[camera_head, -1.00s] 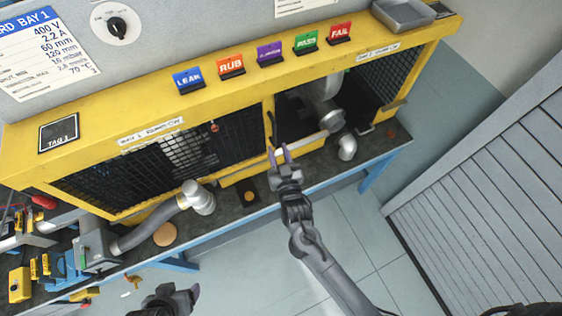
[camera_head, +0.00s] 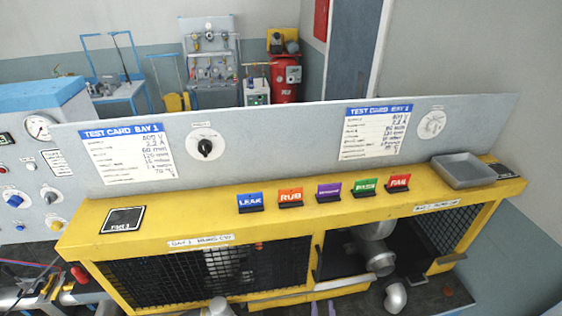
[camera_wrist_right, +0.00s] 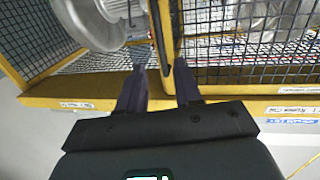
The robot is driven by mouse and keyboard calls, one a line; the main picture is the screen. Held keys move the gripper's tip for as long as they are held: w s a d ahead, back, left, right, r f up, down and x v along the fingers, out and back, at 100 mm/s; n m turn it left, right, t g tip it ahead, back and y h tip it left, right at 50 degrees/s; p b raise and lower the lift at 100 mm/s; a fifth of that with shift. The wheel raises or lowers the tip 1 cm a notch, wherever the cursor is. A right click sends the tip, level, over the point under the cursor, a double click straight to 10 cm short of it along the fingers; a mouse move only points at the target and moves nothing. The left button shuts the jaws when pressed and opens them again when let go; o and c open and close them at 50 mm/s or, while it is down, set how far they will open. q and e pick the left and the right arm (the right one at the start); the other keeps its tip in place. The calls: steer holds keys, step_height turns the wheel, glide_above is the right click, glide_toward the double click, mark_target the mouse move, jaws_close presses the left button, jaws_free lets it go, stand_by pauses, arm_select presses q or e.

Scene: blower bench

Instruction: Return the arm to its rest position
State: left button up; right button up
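My left gripper and the rest of both arms are outside the head view.
The yellow blower enclosure (camera_head: 190,215) has mesh panels and an open bay with a grey blower pipe (camera_head: 378,262). Coloured tags, such as the blue LEAK tag (camera_head: 250,202), stand on its top ledge. A grey tray (camera_head: 463,170) sits at the right end.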

steer(key=s+d+r+n+g+y+p, duration=0.1)
steer(key=s+d+r+g+p, duration=0.1)
steer(key=s+g, duration=0.4)
steer(key=s+d+r+n+g+y+p, duration=0.1)
steer(key=s+d+g, duration=0.4)
steer(key=s, duration=1.1)
step_height(320, 180, up, 3)
steer(key=n+g+p, duration=0.1)
steer(key=g+p, duration=0.1)
steer(key=shift+d+g, duration=0.15)
steer(key=shift+g, duration=0.15)
steer(key=shift+s+f, duration=0.1)
